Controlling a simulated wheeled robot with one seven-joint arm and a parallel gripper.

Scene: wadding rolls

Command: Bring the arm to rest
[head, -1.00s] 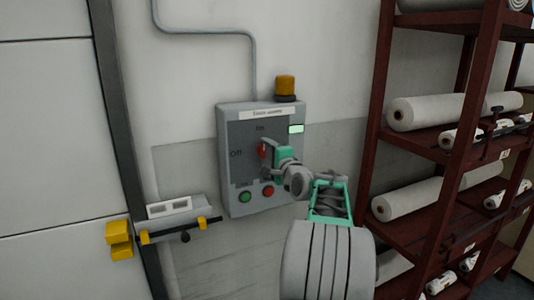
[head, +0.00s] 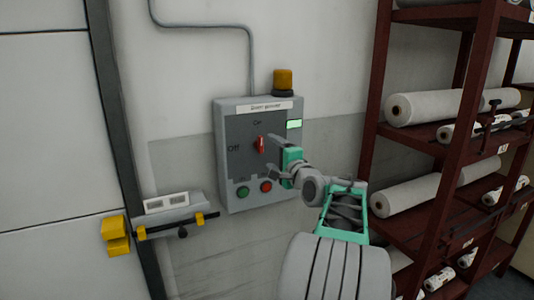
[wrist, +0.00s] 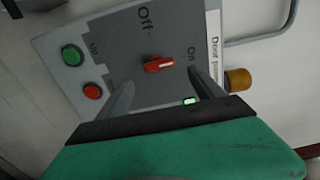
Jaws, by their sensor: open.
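My gripper (head: 271,156) is open and empty in front of the grey control box on the wall, a little to the right of the red rotary switch (head: 261,145). The switch stands upright in the head view, pointing at the "On" mark. In the wrist view the switch (wrist: 159,64) lies between and beyond my two open fingers (wrist: 157,92), apart from them. The control box (head: 228,185) carries a green button (head: 242,192) and a red button (head: 266,187) below the switch. A small green light (head: 294,124) is lit at its upper right.
An amber beacon (head: 284,80) sits on top of the box. A door latch with yellow ends (head: 116,234) is at the lower left. A dark red rack (head: 374,100) with white rolls (head: 424,107) stands close on the right of my arm. Bare wall lies between box and rack.

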